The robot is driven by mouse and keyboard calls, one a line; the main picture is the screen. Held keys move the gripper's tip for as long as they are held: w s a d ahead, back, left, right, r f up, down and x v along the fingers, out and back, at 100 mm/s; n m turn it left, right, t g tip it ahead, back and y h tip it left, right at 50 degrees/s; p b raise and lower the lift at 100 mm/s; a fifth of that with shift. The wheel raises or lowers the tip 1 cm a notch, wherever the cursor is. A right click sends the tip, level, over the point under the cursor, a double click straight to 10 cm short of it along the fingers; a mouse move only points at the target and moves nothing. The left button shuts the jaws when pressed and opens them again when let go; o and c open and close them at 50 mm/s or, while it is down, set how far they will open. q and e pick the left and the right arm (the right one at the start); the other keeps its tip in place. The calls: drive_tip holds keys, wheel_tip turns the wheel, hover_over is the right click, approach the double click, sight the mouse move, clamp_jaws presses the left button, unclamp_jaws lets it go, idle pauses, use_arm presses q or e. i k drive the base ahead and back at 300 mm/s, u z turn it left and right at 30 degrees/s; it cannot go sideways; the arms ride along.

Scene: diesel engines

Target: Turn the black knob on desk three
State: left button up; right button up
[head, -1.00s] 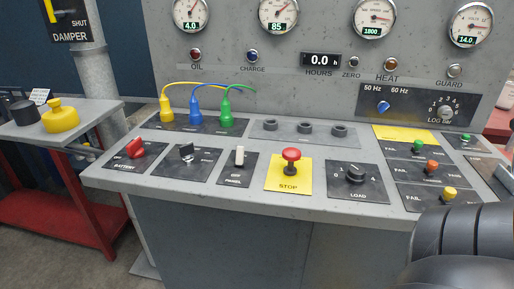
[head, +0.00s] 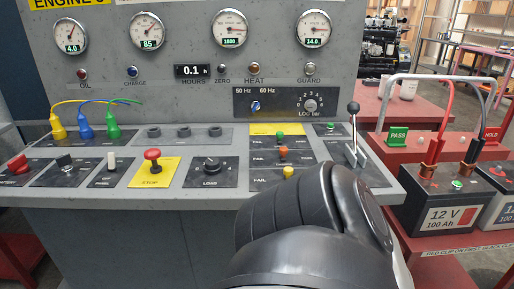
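A black LOAD knob (head: 211,164) with a white pointer mark sits on a dark plate on the sloping grey desk (head: 150,214). A second black knob (head: 64,161) sits on a plate further left, its label too small to read. I cannot tell which of the two the task means. The sign at the top left reads ENGINE, its number cut off by the frame edge. A black arm link of mine (head: 312,215) rises at the bottom, right of the LOAD knob and apart from it. No gripper fingers show in the head view.
A red STOP button (head: 152,156) stands left of the LOAD knob, with a white switch (head: 111,161) beyond it. Green, orange and yellow switches and a tall black-balled lever (head: 353,132) are on the right. A red table with 12 V batteries (head: 450,205) stands right of the desk.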

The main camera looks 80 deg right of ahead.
sight(213, 166)
drive_tip(key=k, duration=0.3)
drive_tip(key=z, duration=1.35)
